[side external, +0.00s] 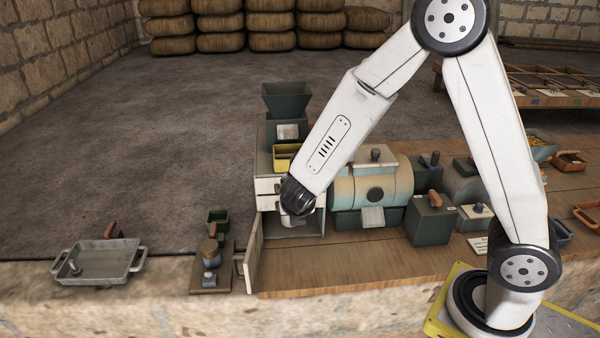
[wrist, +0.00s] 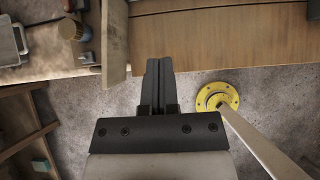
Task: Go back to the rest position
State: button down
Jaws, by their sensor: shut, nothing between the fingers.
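My gripper (wrist: 160,66) shows in the wrist view with its two dark fingers together and nothing between them. In the side external view my wrist end is in front of the small white cabinet (side external: 268,186), left of the round teal and tan machine (side external: 345,190). The fingers cannot be made out there. In the wrist view the fingertips are close beside the cabinet's open door (wrist: 115,40) and near the wooden bench's front edge. Whether they touch the door cannot be told.
The open door (side external: 253,252) stands out over the wooden bench (side external: 330,272). A knobbed device (side external: 210,270) and a metal tray (side external: 100,262) stand to its left. A dark hopper (side external: 287,100) tops the cabinet. More machines crowd the right.

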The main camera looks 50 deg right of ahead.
jog(key=shift+s+a+r, duration=0.1)
jog(key=shift+s+r, duration=0.05)
jog(key=shift+r, duration=0.05)
jog(key=s+r+m+g+y, duration=0.1)
jog(key=s+m, duration=0.5)
jog(key=m, duration=0.7)
jog(key=s+a+r+m+g+y, duration=0.1)
jog(key=s+m+y, duration=0.3)
jog(key=m, duration=1)
jog(key=s+g, duration=0.1)
jog(key=s, duration=0.2)
jog(key=shift+r+y, duration=0.15)
jog(key=shift+y, duration=0.15)
